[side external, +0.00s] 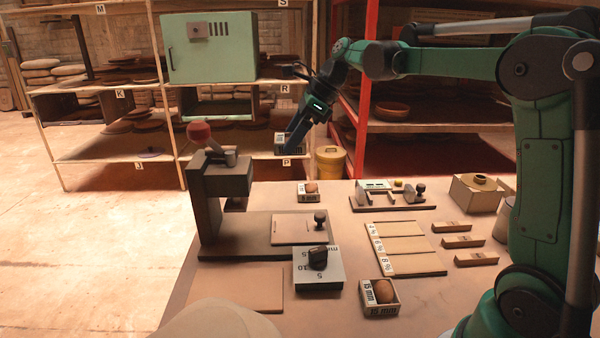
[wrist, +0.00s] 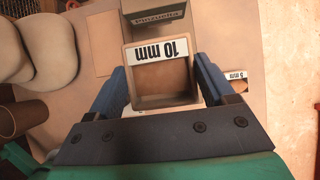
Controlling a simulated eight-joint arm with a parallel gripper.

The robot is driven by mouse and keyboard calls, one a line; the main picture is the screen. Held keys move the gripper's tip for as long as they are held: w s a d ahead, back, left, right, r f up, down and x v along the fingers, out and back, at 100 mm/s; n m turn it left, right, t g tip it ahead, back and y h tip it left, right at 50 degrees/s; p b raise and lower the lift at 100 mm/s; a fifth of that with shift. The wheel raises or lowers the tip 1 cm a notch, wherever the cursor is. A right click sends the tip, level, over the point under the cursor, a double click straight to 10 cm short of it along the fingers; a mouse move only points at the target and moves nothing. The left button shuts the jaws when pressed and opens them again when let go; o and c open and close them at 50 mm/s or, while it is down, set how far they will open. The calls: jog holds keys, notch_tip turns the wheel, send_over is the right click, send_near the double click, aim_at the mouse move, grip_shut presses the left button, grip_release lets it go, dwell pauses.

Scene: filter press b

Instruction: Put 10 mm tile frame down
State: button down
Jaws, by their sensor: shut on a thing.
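The 10 mm tile frame (wrist: 163,75) is an open, box-like frame with a white label reading "10 mm". My gripper (wrist: 165,100) is shut on it, with a blue finger against each side. The inside of the frame shows tan surfaces and no ball. In the side external view, my gripper (side external: 291,143) holds the frame (side external: 284,150) in the air near the table's far edge, apart from the tabletop. The fingers partly hide it there.
A 5 mm frame (side external: 308,198) and a 15 mm frame (side external: 380,309), each holding a brown ball, stand on the table (side external: 350,225). A press (side external: 207,205) with a red knob is at left. A grey block (side external: 320,280) and labelled boards (side external: 405,245) lie nearer the front.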

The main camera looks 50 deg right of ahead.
jog(key=shift+r, duration=0.55)
jog(key=s+a, duration=0.3)
jog(key=a, duration=0.6)
send_over(244, 293)
jog(key=s+d, duration=0.1)
jog(key=d, duration=0.1)
jog(key=f, duration=1.5)
jog(key=shift+s+a, duration=0.15)
jog(key=shift+a, duration=0.1)
jog(key=shift+f, duration=2.65)
jog(key=shift+f, duration=0.1)
grip_release()
